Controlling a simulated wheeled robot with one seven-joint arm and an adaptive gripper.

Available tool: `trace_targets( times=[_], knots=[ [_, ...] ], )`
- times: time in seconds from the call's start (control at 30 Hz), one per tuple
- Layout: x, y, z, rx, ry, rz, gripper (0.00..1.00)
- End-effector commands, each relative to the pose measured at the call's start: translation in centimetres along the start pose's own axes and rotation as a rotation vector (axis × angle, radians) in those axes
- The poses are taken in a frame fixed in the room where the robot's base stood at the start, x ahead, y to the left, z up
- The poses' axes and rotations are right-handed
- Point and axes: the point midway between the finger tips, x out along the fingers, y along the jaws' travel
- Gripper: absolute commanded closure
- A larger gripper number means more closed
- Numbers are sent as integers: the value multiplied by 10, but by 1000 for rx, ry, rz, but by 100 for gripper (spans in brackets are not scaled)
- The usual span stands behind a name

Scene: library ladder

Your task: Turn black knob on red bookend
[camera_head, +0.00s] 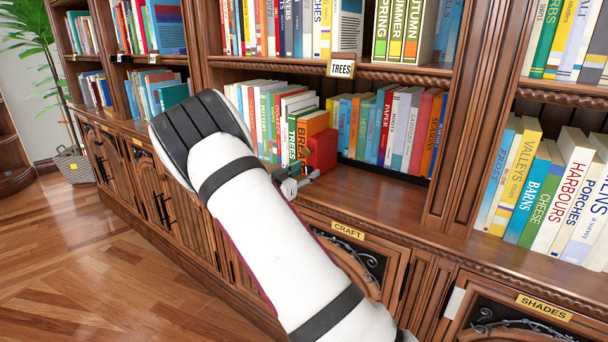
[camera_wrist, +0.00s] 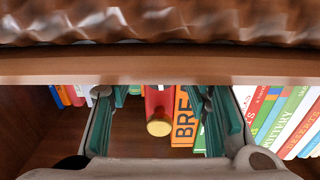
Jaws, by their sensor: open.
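The red bookend (camera_head: 321,152) stands on the shelf at the right end of a row of books, beside an orange book. In the wrist view the red bookend (camera_wrist: 158,98) lies between my fingers, with a round brass-coloured knob (camera_wrist: 159,127) facing the camera. I see no black knob in either view. My gripper (camera_head: 296,182) is just in front of the bookend, partly hidden by my white arm. In the wrist view my gripper (camera_wrist: 160,118) is open, one green-padded finger on each side of the bookend and knob, with visible gaps and no contact.
An orange book (camera_wrist: 184,118) stands right beside the bookend, near one finger. More books (camera_head: 390,125) stand to the right. A shelf edge (camera_wrist: 160,67) crosses the wrist view close to the fingers. Bare shelf (camera_head: 370,190) lies right of the bookend.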

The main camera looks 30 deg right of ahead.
Motion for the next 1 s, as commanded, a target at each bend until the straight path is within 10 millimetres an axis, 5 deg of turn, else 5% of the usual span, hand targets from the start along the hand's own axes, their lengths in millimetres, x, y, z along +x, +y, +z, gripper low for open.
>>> trace_targets(
  times=[0.3,0.5,1.0],
  knots=[
    [2,0,0,0,-1,-1,56],
    [2,0,0,0,-1,-1,100],
    [1,-1,1,133,-2,-1,100]
  ],
)
